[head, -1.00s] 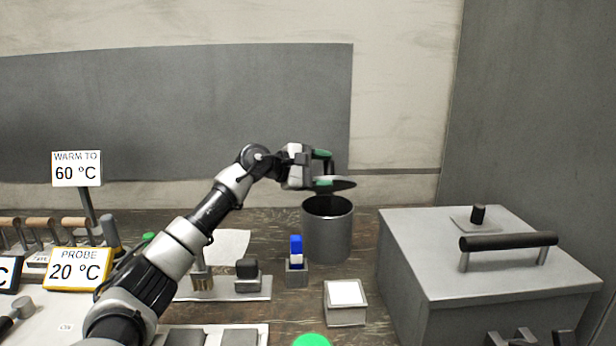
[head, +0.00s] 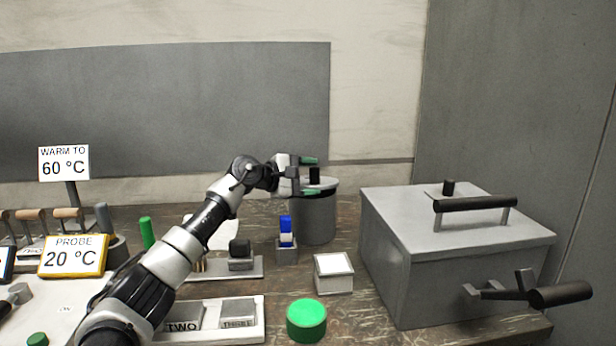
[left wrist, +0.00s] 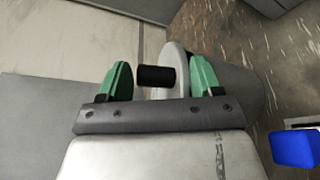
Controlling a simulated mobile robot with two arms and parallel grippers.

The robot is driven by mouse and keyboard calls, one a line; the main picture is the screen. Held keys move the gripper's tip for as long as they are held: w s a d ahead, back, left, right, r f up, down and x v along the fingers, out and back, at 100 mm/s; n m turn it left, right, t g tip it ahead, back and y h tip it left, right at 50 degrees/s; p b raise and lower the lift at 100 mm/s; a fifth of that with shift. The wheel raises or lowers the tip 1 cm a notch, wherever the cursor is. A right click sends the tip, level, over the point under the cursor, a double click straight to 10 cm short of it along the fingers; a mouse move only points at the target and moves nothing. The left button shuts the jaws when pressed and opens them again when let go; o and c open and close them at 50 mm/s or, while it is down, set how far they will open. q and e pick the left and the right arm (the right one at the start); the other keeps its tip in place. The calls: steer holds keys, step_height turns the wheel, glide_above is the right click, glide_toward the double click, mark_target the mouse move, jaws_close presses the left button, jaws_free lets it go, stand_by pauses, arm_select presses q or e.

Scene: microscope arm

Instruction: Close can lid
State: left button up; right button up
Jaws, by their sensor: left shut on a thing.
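The can (head: 314,222) is a grey cylinder standing at the back of the bench. Its light grey lid (head: 328,184) lies on the can's top, and its rim looks level with the can's mouth. A black knob (head: 314,174) stands up from the lid. My left gripper (head: 310,177) has its green fingers around the knob, shut on it. In the left wrist view the knob (left wrist: 156,76) is between the fingers, with the lid (left wrist: 173,60) and the dark can side (left wrist: 240,85) behind. The fingers hide part of the lid's near edge. My right gripper is not in view.
A large grey box (head: 450,260) with black handles stands right of the can. In front of the can are a blue-topped piece in a small holder (head: 287,250), a white-topped block (head: 333,273) and a green cylinder (head: 306,319). Sign stands (head: 73,255) crowd the left.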

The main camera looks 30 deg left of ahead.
arm_select(q)
steer(key=shift+w+f, duration=0.1)
steer(key=shift+f, duration=0.5)
steer(key=o, duration=0.9)
steer(key=shift+w+a, duration=0.1)
steer(key=shift+a, duration=0.1)
steer(key=shift+r, duration=0.1)
steer(key=shift+r, duration=0.25)
steer(key=shift+a, duration=0.1)
